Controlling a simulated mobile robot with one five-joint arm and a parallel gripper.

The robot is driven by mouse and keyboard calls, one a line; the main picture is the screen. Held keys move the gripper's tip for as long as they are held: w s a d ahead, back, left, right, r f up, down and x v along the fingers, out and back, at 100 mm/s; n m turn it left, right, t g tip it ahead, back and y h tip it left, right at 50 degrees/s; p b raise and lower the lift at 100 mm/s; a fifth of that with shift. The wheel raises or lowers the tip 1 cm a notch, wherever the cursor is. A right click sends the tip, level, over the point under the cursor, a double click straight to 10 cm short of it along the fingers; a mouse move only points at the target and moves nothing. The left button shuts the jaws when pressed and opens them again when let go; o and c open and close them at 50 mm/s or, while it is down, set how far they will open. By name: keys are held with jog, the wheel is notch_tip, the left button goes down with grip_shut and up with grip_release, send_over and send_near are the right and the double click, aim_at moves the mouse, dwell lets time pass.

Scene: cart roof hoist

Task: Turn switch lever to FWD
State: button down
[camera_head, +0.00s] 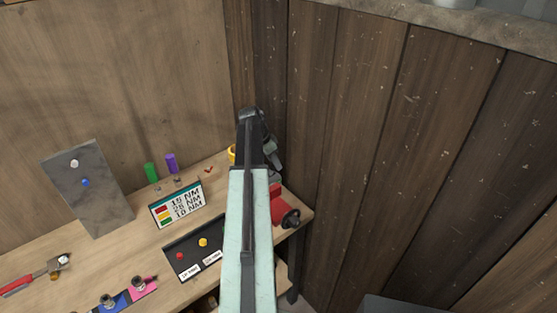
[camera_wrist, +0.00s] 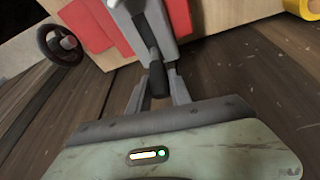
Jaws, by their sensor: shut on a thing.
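A dark lever (camera_wrist: 155,72) hangs from a grey body (camera_wrist: 145,18) in the wrist view. My gripper (camera_wrist: 157,88) has its two grey fingers on either side of the lever and is shut on it. No FWD mark or other lettering shows near the lever. In the head view my gripper (camera_head: 271,150) is near the back right corner of the bench, and my arm covers much of that spot. The lever cannot be made out there.
A red block (camera_head: 277,205) with a black handwheel (camera_head: 290,219) sits at the bench's right end. A yellow ring (camera_wrist: 302,8) is close by. A plank wall (camera_head: 400,150) rises right.

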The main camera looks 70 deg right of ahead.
jog(key=shift+s+d+f+t+y, duration=0.4)
jog(key=shift+s+d+y, duration=0.15)
jog(key=shift+d, duration=0.15)
jog(key=c, duration=1.2)
grip_release()
jog(key=shift+o, duration=0.2)
jog(key=p+v, duration=0.8)
jog(key=shift+f, duration=0.1)
